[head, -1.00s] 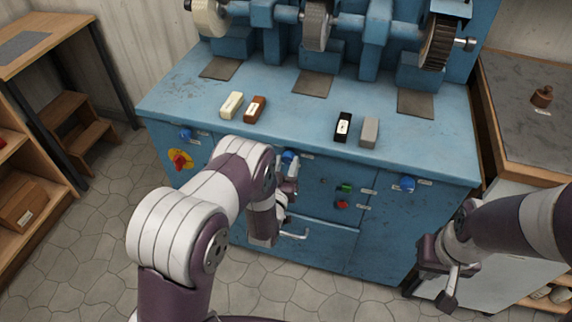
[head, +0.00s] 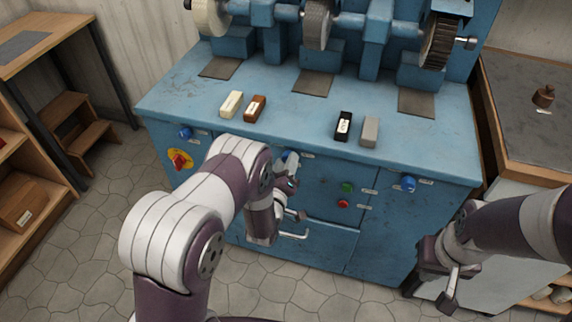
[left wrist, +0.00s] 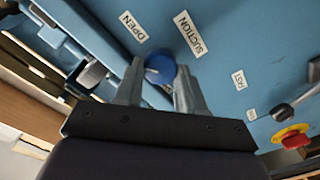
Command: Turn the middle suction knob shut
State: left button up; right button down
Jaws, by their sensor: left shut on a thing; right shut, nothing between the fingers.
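The middle suction knob (left wrist: 160,66) is blue and sits on the blue cabinet front. In the left wrist view it is between the two fingers of my left gripper (left wrist: 157,88), which is shut on it. The labels OPEN (left wrist: 132,26) and SUCTION (left wrist: 190,34) are beside it. In the head view my left gripper (head: 287,172) is at the cabinet front and mostly hides this knob. My right gripper (head: 450,288) is shut and empty, low at the right, apart from the cabinet.
Blue knobs sit at the left (head: 185,132) and right (head: 408,184) of the cabinet (head: 310,240). A yellow-and-red switch (head: 180,160), a green button (head: 347,187) and a red button (head: 343,204) are nearby. A drawer handle (head: 293,236) is below my left gripper. Several blocks lie on top.

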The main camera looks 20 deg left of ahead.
pick_arm(q)
jog(key=n+b, duration=0.1)
jog(key=n, duration=0.9)
jog(key=shift+a+f+n+h, duration=0.1)
jog(key=shift+f+n+h, duration=0.05)
jog(key=shift+n+h, duration=0.15)
dwell(0.5)
jog(key=o, duration=1.1)
jog(key=shift+c, duration=0.2)
jog(key=s, duration=1.2)
jog(key=shift+s+a+r, duration=0.25)
jog(key=shift+s+r, duration=0.05)
jog(key=shift+s, duration=0.1)
